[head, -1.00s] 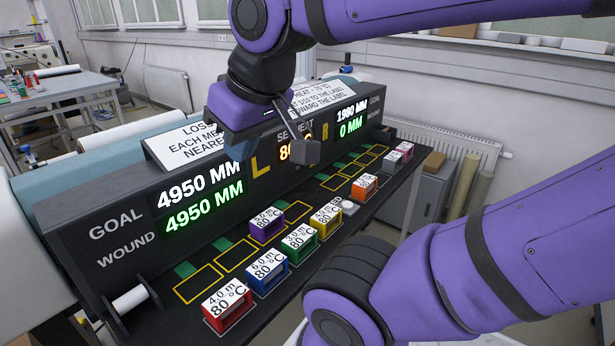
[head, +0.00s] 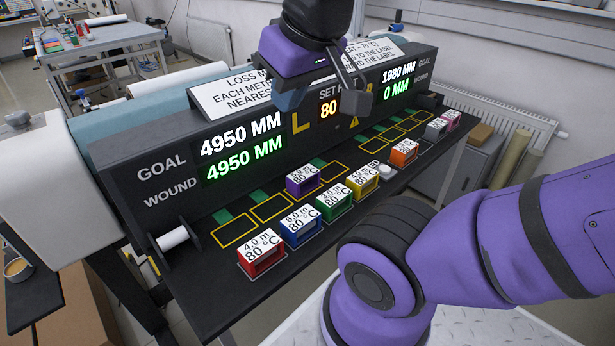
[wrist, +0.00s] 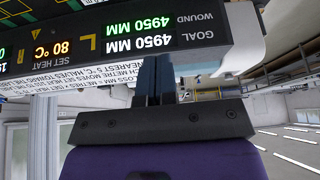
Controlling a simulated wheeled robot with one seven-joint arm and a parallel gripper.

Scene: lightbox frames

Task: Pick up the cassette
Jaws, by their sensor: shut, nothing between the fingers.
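Several coloured cassettes with white labels lie on the dark shelf in front of the console. In the head view they are red (head: 262,258), blue (head: 301,229), green (head: 334,203), purple (head: 303,181), yellow (head: 362,184), orange (head: 403,153), grey (head: 434,131) and pink (head: 452,120). The purple one sits in the row behind, in line with yellow outlined slots. My gripper (head: 290,98) is in front of the console's upper part, above and apart from the cassettes.
The console (head: 150,150) stands behind the cassettes, showing 4950 MM goal and wound at left, 1980 and 0 at right. A white spool (head: 172,238) is at its left end. Empty yellow outlined slots (head: 234,232) lie along its foot.

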